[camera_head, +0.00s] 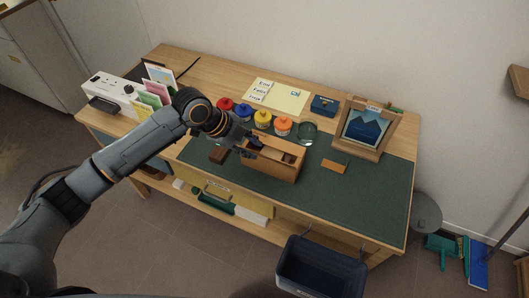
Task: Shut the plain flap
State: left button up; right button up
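A long wooden box (268,172) stands on the green mat in the middle of the desk. Its top looks partly open on the left, with a dark inside, and a flat wooden part covers the right. I cannot make out clearly which part is the plain flap. My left gripper (250,146) is at the box's left end, over or touching its top, and hides part of it. The fingers are small and dark, so I cannot tell whether they are open or shut. My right gripper is not in view.
Several coloured-lid jars (262,119) and a glass bowl (307,132) stand behind the box. A framed picture (366,127) stands at right. An orange-brown block (334,166) and a brown block (218,154) lie beside the box. The green mat (370,198) is clear at front right. A dark bin (320,271) stands in front.

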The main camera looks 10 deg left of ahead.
aim_at(265, 156)
pick_arm(q)
jog(key=x, duration=0.7)
jog(key=shift+w+d+f+p, duration=0.1)
jog(key=shift+p, duration=0.3)
grip_shut()
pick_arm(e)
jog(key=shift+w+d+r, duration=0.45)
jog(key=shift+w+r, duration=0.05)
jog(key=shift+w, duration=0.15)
